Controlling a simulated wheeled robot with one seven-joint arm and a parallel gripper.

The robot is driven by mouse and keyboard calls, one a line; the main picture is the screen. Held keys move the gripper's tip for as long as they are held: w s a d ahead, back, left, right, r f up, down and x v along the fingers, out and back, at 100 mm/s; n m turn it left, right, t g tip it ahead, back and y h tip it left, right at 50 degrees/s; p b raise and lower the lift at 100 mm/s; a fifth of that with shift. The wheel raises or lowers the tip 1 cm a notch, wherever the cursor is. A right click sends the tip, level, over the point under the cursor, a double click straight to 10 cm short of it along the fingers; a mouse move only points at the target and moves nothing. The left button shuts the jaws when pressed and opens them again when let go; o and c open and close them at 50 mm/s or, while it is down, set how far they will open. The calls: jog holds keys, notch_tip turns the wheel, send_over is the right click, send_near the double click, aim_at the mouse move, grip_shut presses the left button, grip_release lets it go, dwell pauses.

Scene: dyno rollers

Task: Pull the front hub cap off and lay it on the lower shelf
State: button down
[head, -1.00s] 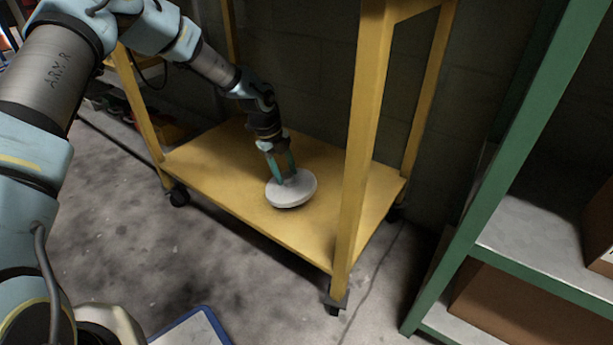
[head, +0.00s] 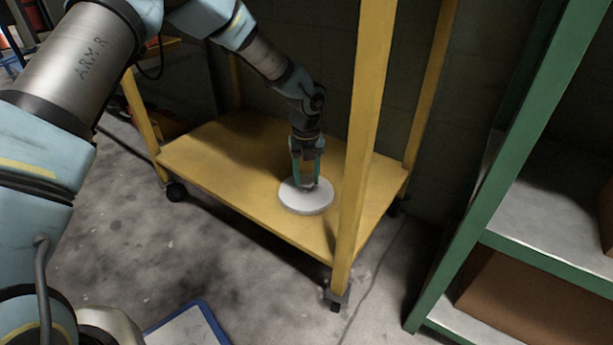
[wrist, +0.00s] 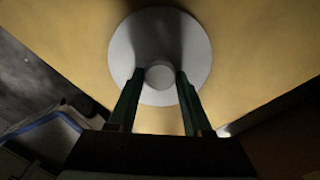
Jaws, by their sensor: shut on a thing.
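The hub cap (head: 306,200) is a round, pale grey disc with a raised round knob in its middle. It lies flat, or nearly flat, at the lower shelf (head: 235,165) of the yellow cart; I cannot tell whether it rests fully on the surface. My gripper (head: 307,184) points down at the cap from above, its green fingers shut on the knob. In the wrist view the cap (wrist: 190,45) fills the upper middle, with the fingers of my gripper (wrist: 160,76) on either side of the knob.
A yellow cart post (head: 362,130) stands close to the right of the cap. A green rack (head: 500,165) with boxes is farther right. A blue-edged board (head: 190,325) lies on the floor in front. The left part of the lower shelf is clear.

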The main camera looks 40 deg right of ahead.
jog(key=shift+f+b, duration=0.45)
jog(key=shift+f, duration=0.3)
jog(key=shift+c, duration=1.3)
grip_release()
jog(key=shift+r, duration=0.15)
